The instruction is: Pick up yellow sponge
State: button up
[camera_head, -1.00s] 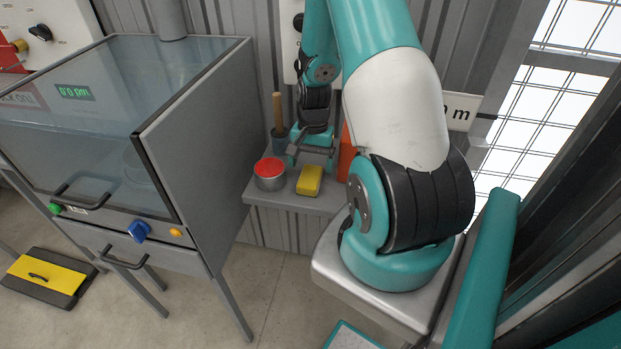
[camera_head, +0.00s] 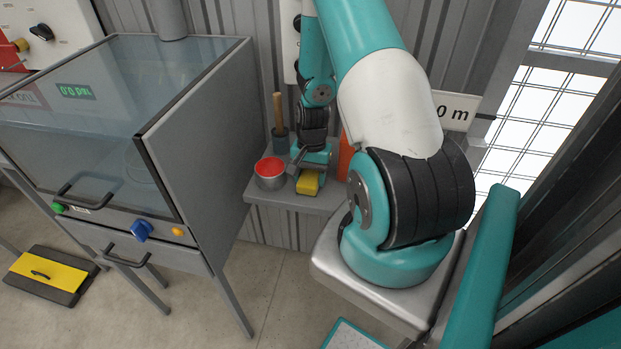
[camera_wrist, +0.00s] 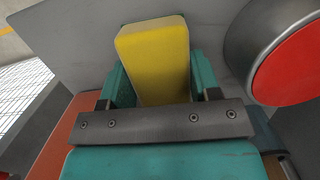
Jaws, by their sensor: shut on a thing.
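The yellow sponge (camera_head: 308,184) is a small block at the front of a grey shelf (camera_head: 290,200). My gripper (camera_head: 311,172) is over it from above and behind, and hides its back part. In the wrist view the sponge (camera_wrist: 155,60) lies between the two teal fingers of my gripper (camera_wrist: 160,85), which are shut on it. The sponge appears to rest on the shelf still; I see no clear gap under it.
A metal can with a red top (camera_head: 270,173) stands just left of the sponge. A pot with a wooden handle (camera_head: 280,138) is behind it. An orange thing (camera_head: 346,158) stands on the right. A grey glass-fronted cabinet (camera_head: 195,150) fills the left.

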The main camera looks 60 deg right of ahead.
aim_at(310, 175)
notch_tip(310, 175, up, 20)
jog(key=shift+b, duration=0.4)
